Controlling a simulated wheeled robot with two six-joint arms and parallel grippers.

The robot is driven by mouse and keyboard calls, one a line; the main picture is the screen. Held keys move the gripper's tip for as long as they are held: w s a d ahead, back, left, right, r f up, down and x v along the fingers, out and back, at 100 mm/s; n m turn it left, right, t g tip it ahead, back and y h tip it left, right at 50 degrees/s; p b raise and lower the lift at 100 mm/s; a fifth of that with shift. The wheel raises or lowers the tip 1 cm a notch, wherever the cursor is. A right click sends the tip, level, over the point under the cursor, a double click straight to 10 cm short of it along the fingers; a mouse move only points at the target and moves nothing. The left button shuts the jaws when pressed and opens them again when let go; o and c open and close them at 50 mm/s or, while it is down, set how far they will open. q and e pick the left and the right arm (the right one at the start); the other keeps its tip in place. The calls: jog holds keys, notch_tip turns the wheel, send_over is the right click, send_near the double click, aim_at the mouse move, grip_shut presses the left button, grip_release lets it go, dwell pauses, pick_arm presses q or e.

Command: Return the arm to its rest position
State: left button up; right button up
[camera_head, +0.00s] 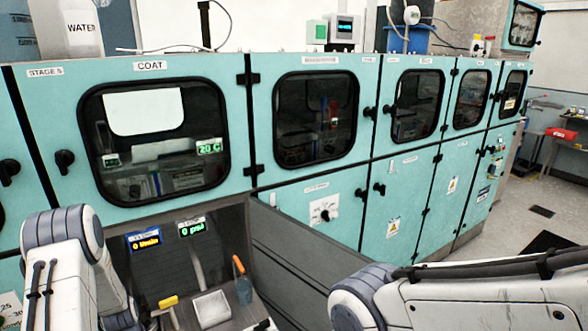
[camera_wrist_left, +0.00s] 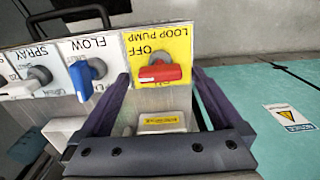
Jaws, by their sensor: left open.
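My left gripper (camera_wrist_left: 160,76) is open in the left wrist view, its two dark fingers on either side of a red valve handle (camera_wrist_left: 160,73). The handle lies roughly crosswise on a yellow LOOP PUMP label (camera_wrist_left: 176,45) marked OFF. No contact between fingers and handle can be made out. In the head view my left arm (camera_head: 65,230) is folded at the lower left and its gripper is hidden. My right arm (camera_head: 470,295) reaches in from the lower right; its gripper is out of view.
A blue FLOW handle (camera_wrist_left: 84,78) and a SPRAY valve (camera_wrist_left: 38,76) sit beside the red one. Teal cabinets (camera_head: 310,190) with windowed doors line the back. An open bay below the COAT door holds a yellow handle (camera_head: 168,301).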

pick_arm(q)
notch_tip(320, 180, up, 10)
jog(key=b, duration=0.1)
notch_tip(320, 180, down, 11)
jog(key=shift+r+p, duration=0.15)
jog(key=shift+p, duration=0.55)
jog(key=shift+n, duration=0.4)
jog(key=n+p, duration=0.1)
jog(key=n, duration=0.3)
jog(key=shift+p, duration=0.4)
jog(key=n+p, duration=0.1)
jog(key=n, duration=0.3)
jog(key=shift+r+n+p, duration=0.1)
jog(key=shift+n+p, duration=0.2)
jog(key=shift+p, duration=0.1)
jog(key=n+p, duration=0.2)
jog(key=n, duration=0.2)
jog(key=n+p, duration=0.2)
jog(key=n, duration=0.2)
jog(key=shift+p, duration=0.35)
jog(key=shift+w+r+n, duration=0.1)
jog(key=shift+r+n, duration=0.1)
jog(key=shift+n, duration=0.2)
jog(key=shift+r+b, duration=0.5)
jog(key=shift+r, duration=0.65)
